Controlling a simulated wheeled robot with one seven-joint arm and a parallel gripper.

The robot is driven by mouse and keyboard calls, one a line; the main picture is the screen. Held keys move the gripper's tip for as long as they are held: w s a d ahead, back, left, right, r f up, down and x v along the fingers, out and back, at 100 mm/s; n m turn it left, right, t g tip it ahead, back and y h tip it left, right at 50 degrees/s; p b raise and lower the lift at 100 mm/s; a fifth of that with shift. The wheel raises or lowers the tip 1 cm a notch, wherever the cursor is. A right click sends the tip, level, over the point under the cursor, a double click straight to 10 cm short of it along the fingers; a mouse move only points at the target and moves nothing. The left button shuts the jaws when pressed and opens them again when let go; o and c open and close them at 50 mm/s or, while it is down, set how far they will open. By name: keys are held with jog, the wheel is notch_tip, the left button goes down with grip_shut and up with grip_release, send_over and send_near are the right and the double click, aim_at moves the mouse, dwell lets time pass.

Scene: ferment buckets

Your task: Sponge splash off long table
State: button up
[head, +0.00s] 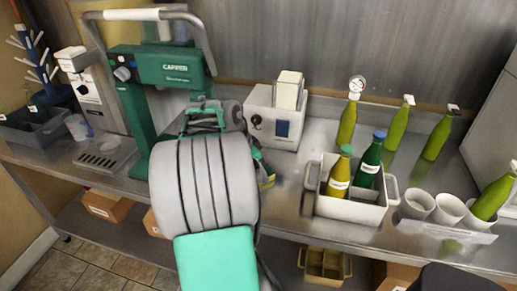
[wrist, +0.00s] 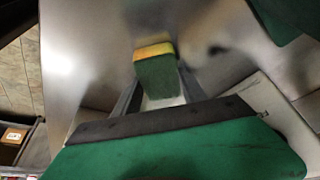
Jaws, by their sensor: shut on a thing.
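My gripper (wrist: 157,92) is shut on a sponge (wrist: 156,72), green with a yellow layer, over the steel surface of the long table (wrist: 95,60). I cannot tell whether the sponge touches the steel. A faint dark smudge (wrist: 217,49) lies right of the sponge in the wrist view; I cannot tell whether it is the splash or a reflection.
A white crate (head: 350,209) with two bottles stands right of my arm. A white box-shaped device (head: 273,118) stands behind. Several green bottles and a tray of cups (head: 447,231) are at the right. A green capping machine (head: 130,110) stands at the left.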

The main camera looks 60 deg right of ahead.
notch_tip(320, 180, up, 3)
jog(key=shift+a+f+p, duration=0.1)
jog(key=shift+a+p, duration=0.05)
jog(key=shift+p, duration=0.35)
jog(key=shift+r+p, duration=1.85)
jog(key=shift+r, duration=0.75)
